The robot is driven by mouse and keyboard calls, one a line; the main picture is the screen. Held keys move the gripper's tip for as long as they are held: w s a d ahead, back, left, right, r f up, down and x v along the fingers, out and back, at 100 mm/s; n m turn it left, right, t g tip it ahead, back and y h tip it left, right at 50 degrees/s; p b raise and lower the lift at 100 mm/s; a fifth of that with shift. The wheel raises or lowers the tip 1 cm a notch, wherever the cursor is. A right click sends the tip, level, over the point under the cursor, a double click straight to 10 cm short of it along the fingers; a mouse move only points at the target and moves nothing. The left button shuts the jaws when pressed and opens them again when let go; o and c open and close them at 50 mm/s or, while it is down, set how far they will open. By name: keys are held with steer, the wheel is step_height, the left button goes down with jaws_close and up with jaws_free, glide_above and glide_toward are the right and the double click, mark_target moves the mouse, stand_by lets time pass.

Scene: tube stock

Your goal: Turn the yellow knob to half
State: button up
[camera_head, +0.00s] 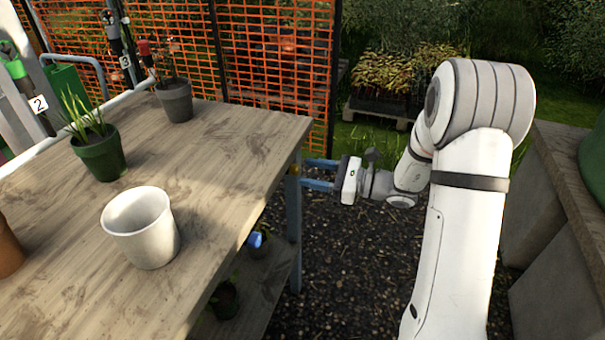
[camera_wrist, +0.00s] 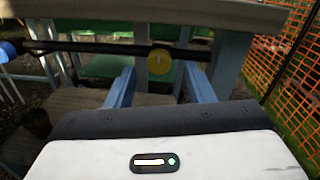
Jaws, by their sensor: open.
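The yellow knob (camera_wrist: 160,61) is a round dial with a small pale mark, on the dark pipe under the table edge in the wrist view. The mark looks roughly upright; its exact setting is too small to read. In the wrist view my gripper (camera_wrist: 160,70) has one finger on each side of the knob. I cannot tell whether they touch it.
The wooden table (camera_head: 235,130) bears a white pot (camera_head: 140,228) and potted plants. A black pipe (camera_wrist: 95,47) runs left from the knob to a blue end piece (camera_wrist: 8,50). Orange mesh (camera_head: 275,60) stands behind. Gravel (camera_head: 365,255) is open beside the table.

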mark_target(294, 170)
steer(key=shift+x, duration=1.25)
steer(key=c, duration=0.9)
steer(key=shift+a, duration=0.2)
steer(key=shift+c, duration=0.4)
steer(key=shift+d+r, duration=0.1)
steer(key=shift+d, duration=0.1)
